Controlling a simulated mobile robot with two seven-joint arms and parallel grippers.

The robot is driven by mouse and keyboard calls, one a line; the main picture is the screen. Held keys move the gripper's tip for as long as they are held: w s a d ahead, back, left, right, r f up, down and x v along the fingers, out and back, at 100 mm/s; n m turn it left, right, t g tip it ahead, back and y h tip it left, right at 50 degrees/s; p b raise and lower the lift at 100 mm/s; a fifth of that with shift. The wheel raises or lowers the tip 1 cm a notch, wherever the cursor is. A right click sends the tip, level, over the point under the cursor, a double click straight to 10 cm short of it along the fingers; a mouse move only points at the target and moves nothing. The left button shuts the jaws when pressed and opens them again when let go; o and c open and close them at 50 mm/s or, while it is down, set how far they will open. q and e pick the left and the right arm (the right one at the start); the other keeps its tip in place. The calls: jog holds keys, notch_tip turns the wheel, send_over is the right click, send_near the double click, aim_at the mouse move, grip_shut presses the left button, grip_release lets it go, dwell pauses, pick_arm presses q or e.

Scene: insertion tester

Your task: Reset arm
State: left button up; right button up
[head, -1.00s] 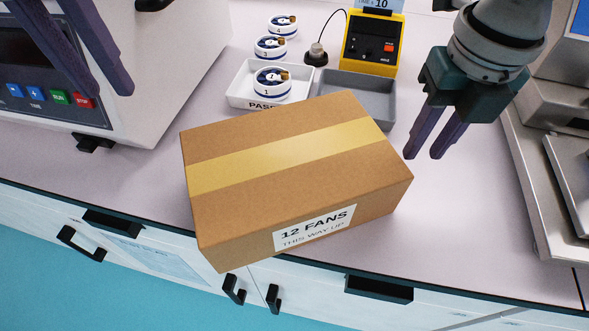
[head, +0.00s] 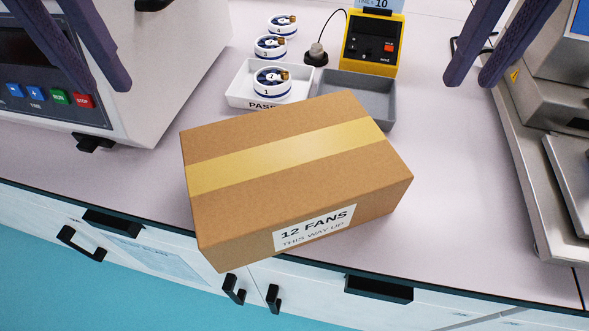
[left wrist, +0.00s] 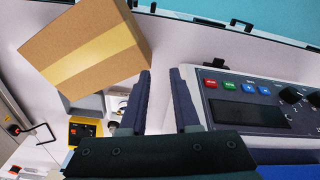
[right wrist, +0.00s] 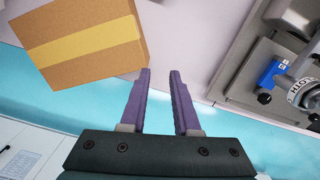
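My left gripper (head: 126,86) shows at the top left of the head view, in front of the machine with the keypad. Its two fingers stand apart with nothing between them in the left wrist view (left wrist: 160,72). My right gripper (head: 468,84) shows at the top right of the head view, above the bench. Its fingers are apart and empty in the right wrist view (right wrist: 160,72). A closed cardboard box (head: 290,208), labelled "12 FANS", lies on the bench between and in front of the grippers. Neither gripper touches it.
A keypad machine (head: 165,100) is left; metal equipment (head: 560,190) is right. Bench right of the box is clear.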

dwell(0.3)
